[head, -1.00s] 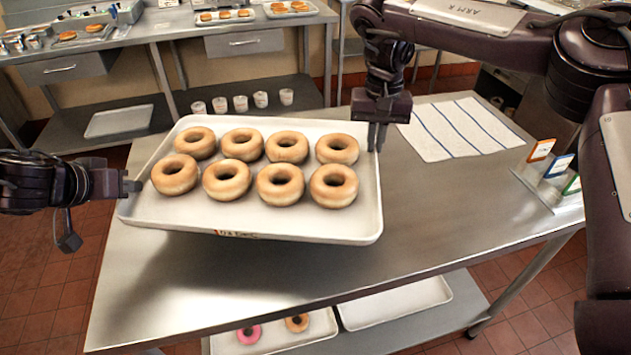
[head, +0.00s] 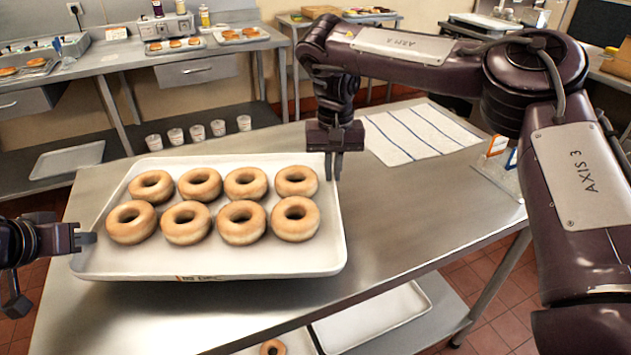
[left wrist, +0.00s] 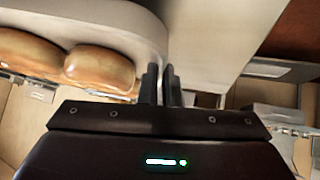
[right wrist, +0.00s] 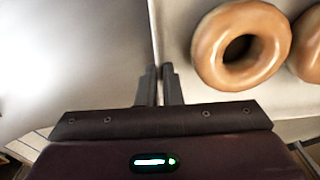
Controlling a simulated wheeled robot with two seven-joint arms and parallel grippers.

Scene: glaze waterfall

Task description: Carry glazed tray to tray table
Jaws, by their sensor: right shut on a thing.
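The glazed tray is a white tray (head: 250,262) holding two rows of glazed doughnuts (head: 241,222). It hangs a little above the steel table, close to level, with its left end past the table's edge. My right gripper (head: 334,168) is shut on the tray's right rim near the back; the right wrist view shows the rim between its fingers (right wrist: 159,85). My left gripper (head: 90,238) is at the left rim; in the left wrist view its fingers (left wrist: 161,85) close around the tray's edge. I cannot tell which surface is the tray table.
Another tray (head: 375,318) is on the shelf below. Behind are a counter (head: 190,50) with small trays and several white cups (head: 198,132) on its lower shelf.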

